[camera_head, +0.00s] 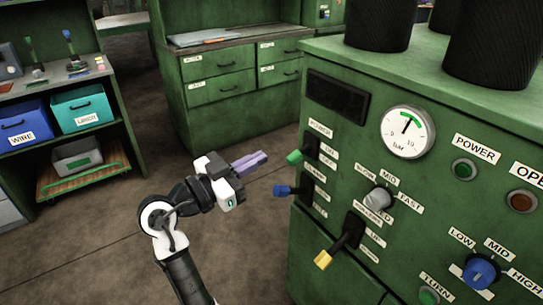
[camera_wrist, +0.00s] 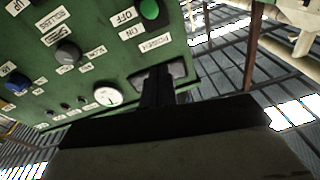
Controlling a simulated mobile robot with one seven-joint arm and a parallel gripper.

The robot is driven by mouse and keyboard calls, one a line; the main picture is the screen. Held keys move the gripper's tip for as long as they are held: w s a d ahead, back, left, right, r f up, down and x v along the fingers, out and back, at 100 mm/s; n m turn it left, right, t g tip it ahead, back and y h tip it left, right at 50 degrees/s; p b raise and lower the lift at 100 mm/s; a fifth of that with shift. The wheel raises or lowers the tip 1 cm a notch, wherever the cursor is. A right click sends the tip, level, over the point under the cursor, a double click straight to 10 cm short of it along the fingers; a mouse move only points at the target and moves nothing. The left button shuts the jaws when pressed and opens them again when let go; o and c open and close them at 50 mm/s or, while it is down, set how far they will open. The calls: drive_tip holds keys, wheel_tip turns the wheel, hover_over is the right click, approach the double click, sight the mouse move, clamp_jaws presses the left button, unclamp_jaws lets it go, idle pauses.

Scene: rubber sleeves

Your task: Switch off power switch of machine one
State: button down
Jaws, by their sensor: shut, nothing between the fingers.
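The green machine panel (camera_head: 340,110) fills the right of the head view. Its power switch is a lever with a green knob (camera_head: 295,156) at the panel's left edge, under a POWER label (camera_head: 320,129). ON and OFF labels sit beside it; I cannot tell which position the lever is in. My gripper (camera_head: 265,157), with purple fingers, is shut and empty, left of the green knob with a small gap. In the wrist view the green knob (camera_wrist: 149,10) is at the top edge, near the OFF and ON labels, beyond my dark fingers (camera_wrist: 158,85).
A blue-knobbed lever (camera_head: 282,190) sits just below the power switch, and a yellow-knobbed lever (camera_head: 323,260) lower right. A pressure gauge (camera_head: 408,131), dials and buttons are further right. A shelf with bins (camera_head: 82,108) stands at left. Open floor lies around my arm.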

drive_tip(key=shift+v, duration=1.4)
drive_tip(key=shift+r, duration=0.1)
